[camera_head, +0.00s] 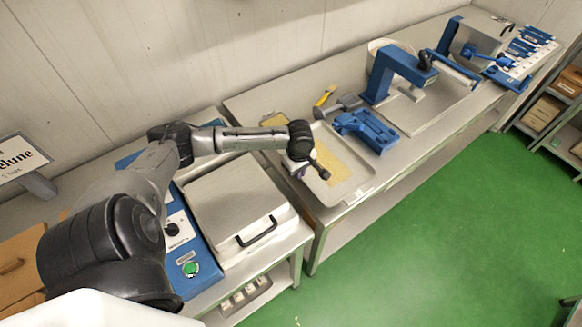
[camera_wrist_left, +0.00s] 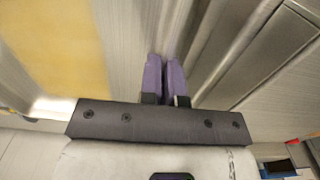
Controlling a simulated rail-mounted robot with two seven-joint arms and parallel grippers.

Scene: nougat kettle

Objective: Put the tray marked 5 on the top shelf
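A shallow metal tray (camera_head: 349,192) with a yellow slab (camera_head: 343,164) in it lies flat on the middle table. A small white label sits at its front right edge; its number is too small to read. My left gripper (camera_head: 299,173) is at the tray's left edge, partly hidden by its own wrist. In the left wrist view its purple fingers (camera_wrist_left: 166,78) are close together at the tray's rim, with the yellow slab (camera_wrist_left: 50,45) to their left. They look shut on the rim, though the contact is hard to see. My right gripper is out of view.
A lidded white box (camera_head: 238,200) stands left of the tray. A blue fixture (camera_head: 366,130) and a yellow-handled tool (camera_head: 325,96) lie behind and right. A blue press (camera_head: 395,75) stands farther along. Shelves (camera_head: 548,112) with boxes are at right. The green floor (camera_head: 430,240) is clear.

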